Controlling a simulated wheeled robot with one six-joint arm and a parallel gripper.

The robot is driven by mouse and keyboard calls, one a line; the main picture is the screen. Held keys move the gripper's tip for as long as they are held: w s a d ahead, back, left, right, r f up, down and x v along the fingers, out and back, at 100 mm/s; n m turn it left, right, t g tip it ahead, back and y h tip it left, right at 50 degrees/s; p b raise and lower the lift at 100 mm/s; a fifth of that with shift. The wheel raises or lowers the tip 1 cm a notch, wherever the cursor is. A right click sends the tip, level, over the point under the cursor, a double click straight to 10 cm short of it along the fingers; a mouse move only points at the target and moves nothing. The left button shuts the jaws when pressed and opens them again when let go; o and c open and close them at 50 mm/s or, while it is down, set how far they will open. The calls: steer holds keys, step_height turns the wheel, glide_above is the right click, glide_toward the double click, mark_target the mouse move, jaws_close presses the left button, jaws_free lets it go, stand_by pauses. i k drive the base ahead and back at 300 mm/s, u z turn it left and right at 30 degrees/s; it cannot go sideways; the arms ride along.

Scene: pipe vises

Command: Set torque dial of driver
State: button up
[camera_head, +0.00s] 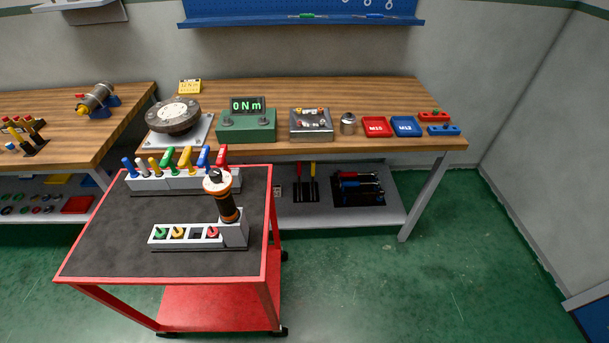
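A yellow card (190,86) at the back of the bench seems to read 12 Nm, in small print. A green tester (246,125) on the bench shows 0 Nm. My gripper is not in view.
The red cart (270,215) also bears a white rack (182,181) of coloured-handled tools behind the driver and a bit block (186,236) left of it. Wooden benches (325,90) stand behind. The green floor to the right is clear.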

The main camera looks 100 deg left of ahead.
mark_target(215, 174)
steer(key=i, duration=1.5)
steer(key=u, duration=4.95)
steer(key=i, duration=1.7)
steer(key=z, duration=0.05)
